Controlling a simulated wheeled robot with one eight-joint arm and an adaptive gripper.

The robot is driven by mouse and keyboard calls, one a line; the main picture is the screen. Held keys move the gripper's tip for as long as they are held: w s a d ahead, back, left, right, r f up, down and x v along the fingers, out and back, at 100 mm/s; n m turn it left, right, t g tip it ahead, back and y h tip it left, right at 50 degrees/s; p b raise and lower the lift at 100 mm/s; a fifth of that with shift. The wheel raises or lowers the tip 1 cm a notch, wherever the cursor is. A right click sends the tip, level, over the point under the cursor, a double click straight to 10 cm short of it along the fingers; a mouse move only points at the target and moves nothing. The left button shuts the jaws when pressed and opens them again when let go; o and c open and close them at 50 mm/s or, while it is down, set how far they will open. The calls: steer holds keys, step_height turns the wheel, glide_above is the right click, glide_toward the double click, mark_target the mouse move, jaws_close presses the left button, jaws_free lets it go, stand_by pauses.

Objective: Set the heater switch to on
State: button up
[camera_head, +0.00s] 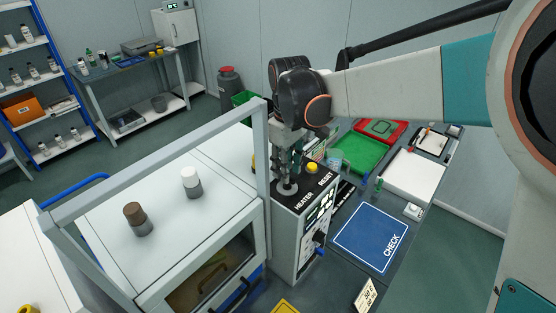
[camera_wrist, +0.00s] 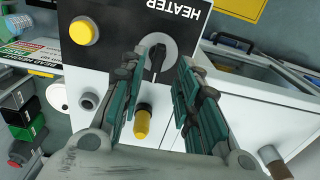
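The heater switch (camera_wrist: 157,58) is a black lever on a round grey disc, beside the white HEATER lettering on a black panel. In the wrist view my gripper (camera_wrist: 158,66) is open, with one green-padded finger on each side of the black lever. Gaps show between the fingers and the lever, and I see no contact. In the head view my gripper (camera_head: 289,158) points down over the grey disc (camera_head: 288,187) of the switch and hides the lever. I cannot read an on or off mark.
A yellow RESET button (camera_head: 312,168) sits close beside the switch, also on the black panel in the wrist view (camera_wrist: 84,31). A grey frame post (camera_head: 262,170) of the white cabinet stands just left. A green tray (camera_head: 358,153) and blue CHECK mat (camera_head: 370,238) lie right.

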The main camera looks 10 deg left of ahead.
steer(key=shift+w+f, duration=0.1)
steer(key=shift+f, duration=1)
steer(key=shift+d, duration=0.1)
jaws_close()
